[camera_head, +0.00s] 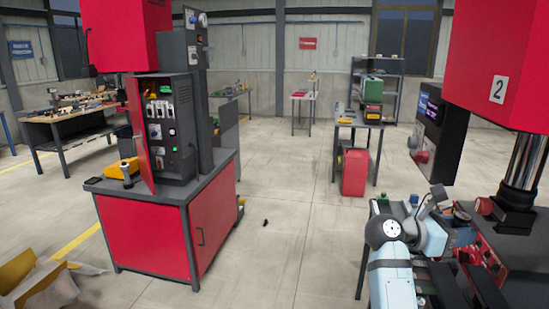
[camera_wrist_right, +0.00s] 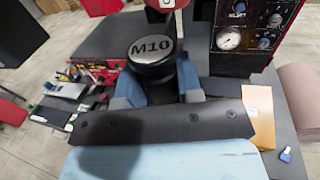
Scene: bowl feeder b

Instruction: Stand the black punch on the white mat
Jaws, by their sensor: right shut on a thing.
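The black punch (camera_wrist_right: 152,58), a short cylinder with a grey top marked M10, stands out between the blue-grey fingers of my right gripper (camera_wrist_right: 158,88) in the right wrist view. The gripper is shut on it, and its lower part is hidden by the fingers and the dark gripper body. In the head view my right gripper (camera_head: 437,204) is small, over the cluttered bench at the right; the punch cannot be made out clearly there. I cannot make out the white mat for certain in either view. My left gripper is not in view.
A dark control box with a gauge (camera_wrist_right: 228,38) and an orange box (camera_wrist_right: 260,112) are near the gripper. A red cabinet (camera_head: 150,240) stands left; open floor lies between.

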